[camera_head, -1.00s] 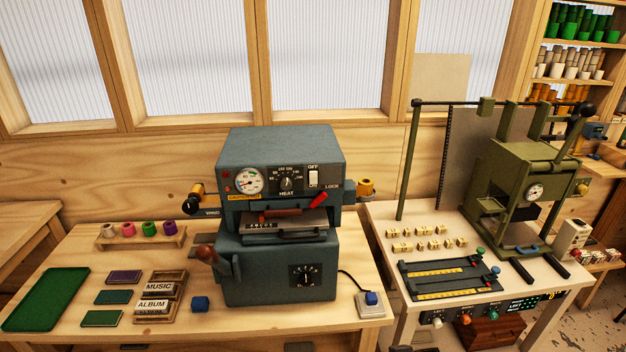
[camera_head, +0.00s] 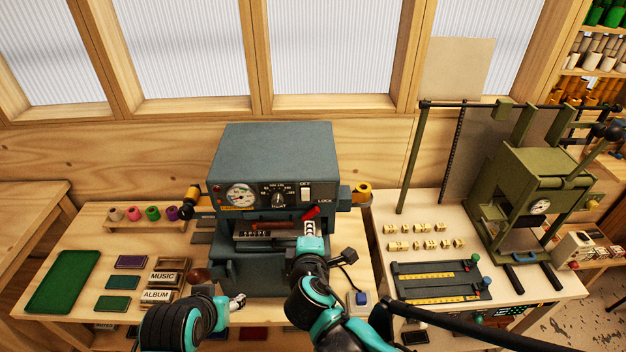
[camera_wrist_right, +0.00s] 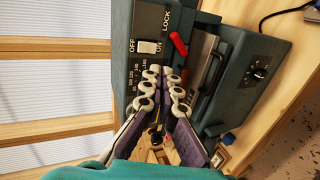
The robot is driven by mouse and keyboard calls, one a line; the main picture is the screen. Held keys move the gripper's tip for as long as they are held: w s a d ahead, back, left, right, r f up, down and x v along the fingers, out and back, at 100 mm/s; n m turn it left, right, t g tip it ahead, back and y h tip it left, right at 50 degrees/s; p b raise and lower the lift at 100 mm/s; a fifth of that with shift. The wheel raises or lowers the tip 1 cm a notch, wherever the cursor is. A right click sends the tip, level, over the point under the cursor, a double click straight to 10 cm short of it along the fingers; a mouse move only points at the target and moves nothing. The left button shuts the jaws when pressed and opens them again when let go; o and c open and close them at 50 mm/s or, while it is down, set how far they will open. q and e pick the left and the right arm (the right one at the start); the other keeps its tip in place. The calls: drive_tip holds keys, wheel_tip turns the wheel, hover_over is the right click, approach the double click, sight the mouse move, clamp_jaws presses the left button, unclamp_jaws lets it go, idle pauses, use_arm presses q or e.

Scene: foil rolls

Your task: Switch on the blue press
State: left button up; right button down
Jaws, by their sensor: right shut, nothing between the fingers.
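The blue press (camera_head: 275,150) is a blue-grey machine on the middle table. Its front panel has a round gauge, a heat knob and a white rocker switch (camera_head: 305,194) marked OFF and ON. The switch (camera_wrist_right: 147,46) also shows in the right wrist view, just beyond the fingertips; I cannot tell its position. My right gripper (camera_head: 311,228) is shut and empty, in front of the press, below the switch in the head view. Its fingertips (camera_wrist_right: 169,74) appear apart from the panel. My left gripper (camera_head: 237,302) is low, in front of the press's left side; its jaw state is unclear.
A red lever (camera_head: 311,212) marked LOCK sits beside the switch. Type trays, a green pad (camera_head: 64,281) and colored rolls lie on the left. A green press (camera_head: 525,195) stands on the right table. A blue button box (camera_head: 358,300) sits at right front.

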drive_tip(key=shift+w+a+r+n, duration=0.1)
drive_tip(key=shift+a+r+n, duration=0.25)
drive_tip(key=shift+a, duration=0.1)
drive_tip(key=b, duration=0.2)
approach(305, 199)
drive_tip(key=x, duration=0.7)
